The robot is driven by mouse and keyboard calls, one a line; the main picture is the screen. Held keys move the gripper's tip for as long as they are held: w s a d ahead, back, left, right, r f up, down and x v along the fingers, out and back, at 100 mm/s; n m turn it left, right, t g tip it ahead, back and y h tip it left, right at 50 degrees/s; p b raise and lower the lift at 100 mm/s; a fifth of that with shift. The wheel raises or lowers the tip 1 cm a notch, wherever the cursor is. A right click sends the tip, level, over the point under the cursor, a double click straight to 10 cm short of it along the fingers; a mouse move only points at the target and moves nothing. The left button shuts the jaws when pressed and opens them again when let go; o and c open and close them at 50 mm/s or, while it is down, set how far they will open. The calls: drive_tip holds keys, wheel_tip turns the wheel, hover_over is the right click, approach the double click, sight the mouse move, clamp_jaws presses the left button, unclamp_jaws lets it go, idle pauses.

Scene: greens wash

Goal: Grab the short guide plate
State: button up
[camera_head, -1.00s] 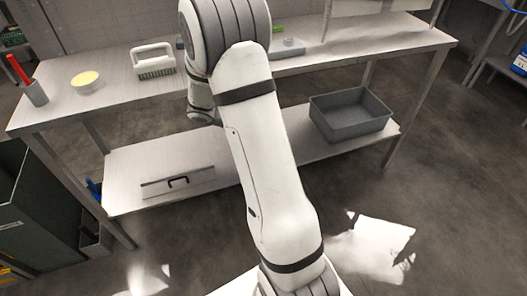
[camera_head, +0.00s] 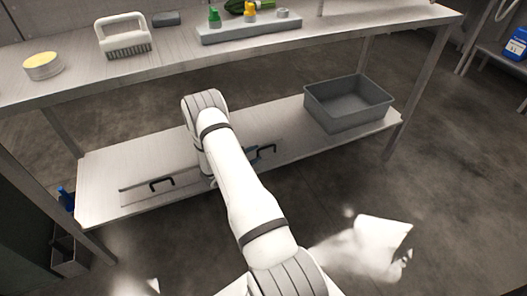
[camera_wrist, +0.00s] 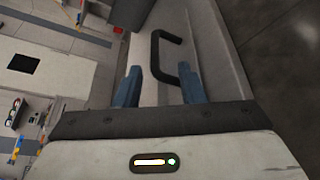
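In the head view a flat grey plate with a black handle (camera_head: 162,184) lies on the left of the lower shelf. A second black handle (camera_head: 266,150) shows to its right, just right of my arm; most of its plate is hidden by the arm. I cannot tell for certain which is the short guide plate. In the wrist view my gripper (camera_wrist: 160,85) is open, its two blue fingers apart. A black handle (camera_wrist: 158,60) on a pale plate (camera_wrist: 178,30) lies just beyond and between the fingertips, not gripped.
The lower shelf (camera_head: 100,195) also carries a grey bin (camera_head: 350,118) at the right. The tabletop above holds a white-handled brush (camera_head: 125,45), a round tub (camera_head: 43,66) and a grey rack (camera_head: 250,29) with bottles. Table legs stand at both sides.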

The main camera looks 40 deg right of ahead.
sight(262, 149)
drive_tip(key=x, duration=0.2)
drive_tip(key=b+x, duration=0.1)
drive_tip(key=x, duration=0.1)
drive_tip(key=b+x, duration=0.1)
drive_tip(key=x, duration=0.1)
drive_tip(key=shift+d+r, duration=0.1)
drive_tip(key=shift+r, duration=0.2)
drive_tip(key=shift+c, duration=0.6)
clamp_jaws()
